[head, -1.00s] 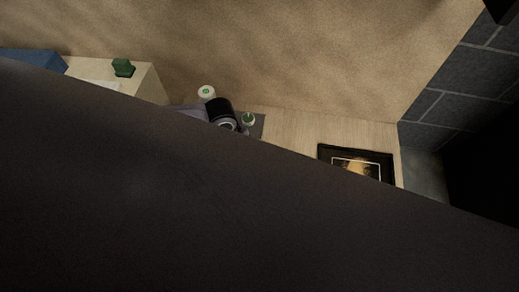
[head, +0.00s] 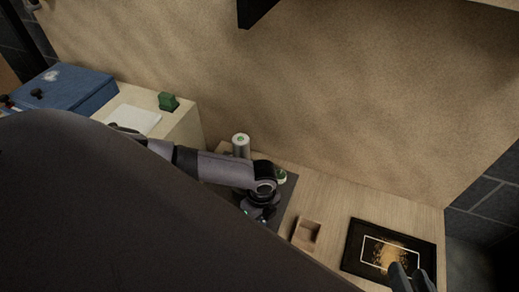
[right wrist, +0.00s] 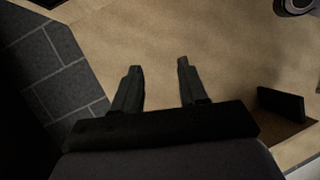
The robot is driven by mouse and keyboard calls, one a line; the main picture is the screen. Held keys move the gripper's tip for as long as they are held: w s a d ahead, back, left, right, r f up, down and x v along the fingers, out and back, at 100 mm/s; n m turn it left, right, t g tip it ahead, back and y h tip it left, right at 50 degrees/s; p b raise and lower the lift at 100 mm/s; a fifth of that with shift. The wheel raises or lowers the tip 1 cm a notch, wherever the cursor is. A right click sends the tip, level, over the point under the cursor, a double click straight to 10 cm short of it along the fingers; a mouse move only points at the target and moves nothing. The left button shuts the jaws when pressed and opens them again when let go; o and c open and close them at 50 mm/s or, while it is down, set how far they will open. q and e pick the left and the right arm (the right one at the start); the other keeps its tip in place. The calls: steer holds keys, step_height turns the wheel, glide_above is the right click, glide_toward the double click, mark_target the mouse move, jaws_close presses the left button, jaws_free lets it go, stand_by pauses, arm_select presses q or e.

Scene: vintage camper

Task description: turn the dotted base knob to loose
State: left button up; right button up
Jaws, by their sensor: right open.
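I cannot make out the dotted base knob in either view. My right gripper (head: 411,277) is at the lower right, over the near edge of a black-framed picture (head: 362,263). In the right wrist view, the right gripper (right wrist: 159,68) is open and empty, its fingers apart.
A small wooden tray (head: 306,234) lies between the mat and the picture. A blue box (head: 72,88), white paper (head: 134,119) and green block (head: 168,101) sit on the raised surface at left. A dark shape of mine covers the lower left. A dark shelf edge hangs at the top.

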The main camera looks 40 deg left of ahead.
arm_select(q)
steer(key=c, duration=1.1)
steer(key=shift+o, duration=0.2)
